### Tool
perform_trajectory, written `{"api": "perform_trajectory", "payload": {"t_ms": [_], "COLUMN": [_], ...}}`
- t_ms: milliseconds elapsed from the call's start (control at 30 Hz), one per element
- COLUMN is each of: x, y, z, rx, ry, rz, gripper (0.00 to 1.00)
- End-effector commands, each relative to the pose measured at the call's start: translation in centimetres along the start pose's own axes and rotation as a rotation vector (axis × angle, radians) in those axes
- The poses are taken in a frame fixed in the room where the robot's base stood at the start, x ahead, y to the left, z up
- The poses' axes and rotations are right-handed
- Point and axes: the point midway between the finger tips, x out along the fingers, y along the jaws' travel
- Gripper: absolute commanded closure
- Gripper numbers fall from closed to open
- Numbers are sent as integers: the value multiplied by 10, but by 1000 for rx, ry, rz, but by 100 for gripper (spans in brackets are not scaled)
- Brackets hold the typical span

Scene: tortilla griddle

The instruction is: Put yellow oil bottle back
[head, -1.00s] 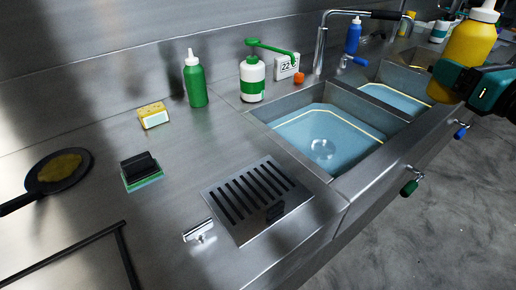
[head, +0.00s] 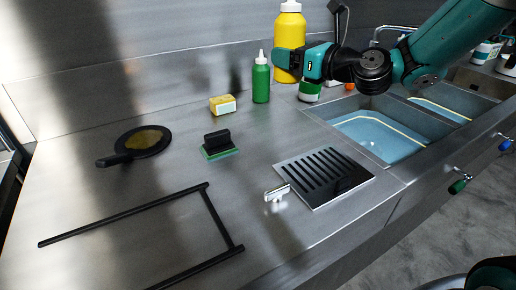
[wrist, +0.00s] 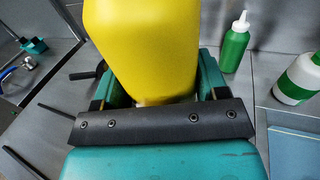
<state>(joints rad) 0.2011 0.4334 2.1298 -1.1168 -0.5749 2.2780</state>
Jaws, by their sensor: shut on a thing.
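The yellow oil bottle (head: 289,45) with a white cap is upright in my gripper (head: 300,62) in the head view. In the wrist view the yellow bottle (wrist: 144,45) fills the space between the fingers of my gripper (wrist: 150,92), which is shut on it. In the head view it shows behind and to the right of a green squeeze bottle (head: 261,82) on the counter. I cannot tell whether the yellow bottle's base touches anything. The green bottle also shows in the wrist view (wrist: 235,48), right of my gripper.
A yellow sponge (head: 222,105), a black-handled scrubber (head: 218,146), a small pan (head: 144,141) and a black frame (head: 125,217) lie on the counter. A slotted drain plate (head: 323,177) is right of the frame. The sinks (head: 372,137) are at right. Bare counter lies between these things.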

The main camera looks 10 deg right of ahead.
Motion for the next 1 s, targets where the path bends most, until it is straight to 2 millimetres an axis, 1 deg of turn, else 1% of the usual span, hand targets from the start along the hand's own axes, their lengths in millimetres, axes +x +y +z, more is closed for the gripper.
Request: {"api": "perform_trajectory", "payload": {"t_ms": [33, 67, 200, 367, 467, 567, 800, 900, 1000], "x": [8, 13, 30, 39, 40, 41, 42, 42, 42], "y": [-6, -10, -25, -36, -38, -38, -37, -37, -36], "z": [-16, -17, -14, -5, -12, -35, -105, -129, -146], "rx": [-14, -14, -10, 5, 12, 17, 17, 15, 14], "ry": [-5, -4, -7, -16, -16, -12, -12, -14, -14], "rz": [-5, -9, -43, -75, -82, -84, -83, -83, -83], "gripper": [80, 80, 80, 80, 80, 80, 80, 80, 80]}}
